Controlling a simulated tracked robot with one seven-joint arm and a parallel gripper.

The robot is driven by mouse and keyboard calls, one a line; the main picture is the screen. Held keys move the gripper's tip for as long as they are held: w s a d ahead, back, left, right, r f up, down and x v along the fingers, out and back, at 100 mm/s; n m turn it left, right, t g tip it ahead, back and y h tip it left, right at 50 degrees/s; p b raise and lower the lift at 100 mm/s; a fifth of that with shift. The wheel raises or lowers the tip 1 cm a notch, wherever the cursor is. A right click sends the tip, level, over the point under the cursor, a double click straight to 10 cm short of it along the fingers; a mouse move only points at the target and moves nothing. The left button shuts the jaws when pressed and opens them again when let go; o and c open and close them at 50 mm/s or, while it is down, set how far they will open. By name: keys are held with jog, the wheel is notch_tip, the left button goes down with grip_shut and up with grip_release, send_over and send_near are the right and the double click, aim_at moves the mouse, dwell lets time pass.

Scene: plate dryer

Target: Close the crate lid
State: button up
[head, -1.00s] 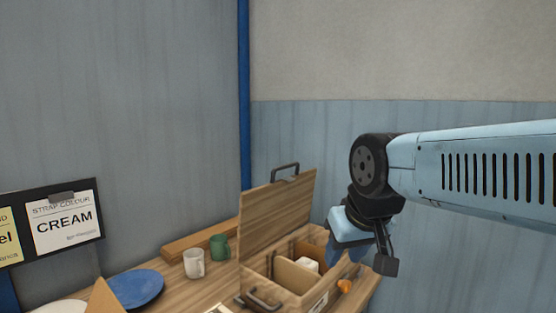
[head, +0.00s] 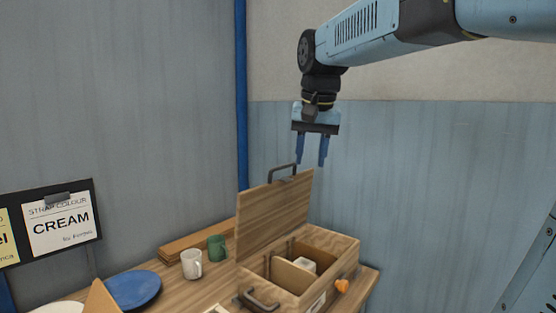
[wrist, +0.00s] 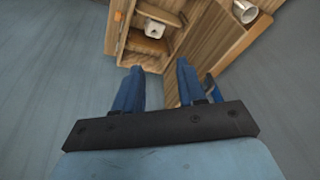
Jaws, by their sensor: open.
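The wooden crate (head: 318,293) stands on the table with its lid (head: 275,212) raised upright along its left side. A dark handle (head: 282,172) sits on the lid's top edge. My gripper (head: 311,163) hangs pointing down with its two blue fingers apart and empty. In the head view it appears above and slightly right of the lid handle, with no visible contact. In the wrist view the open crate (wrist: 117,38) lies beyond the fingers, with the gripper (wrist: 160,75) spread apart. The crate holds dividers and a white item (head: 304,264).
A white mug (head: 191,264), a green mug (head: 216,248) and a blue plate (head: 134,289) stand left of the crate. An orange piece (head: 342,286) is on the crate's right side. A wooden board (head: 190,243) lies behind the mugs.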

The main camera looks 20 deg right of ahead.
jog(key=w+r+m+g, duration=0.2)
jog(key=w+r+m, duration=0.15)
jog(key=w, duration=0.75)
jog(key=w+r+m+g, duration=0.25)
jog(key=w+r, duration=0.25)
jog(key=w, duration=0.7)
jog(key=shift+m+t, duration=0.3)
jog(key=shift+t, duration=0.05)
jog(key=f, duration=1.4)
jog(key=shift+s+d, duration=0.25)
jog(key=shift+s, duration=0.15)
grip_shut()
jog(key=shift+d, duration=0.35)
jog(key=shift+s+a, duration=0.1)
jog(key=shift+s, duration=0.05)
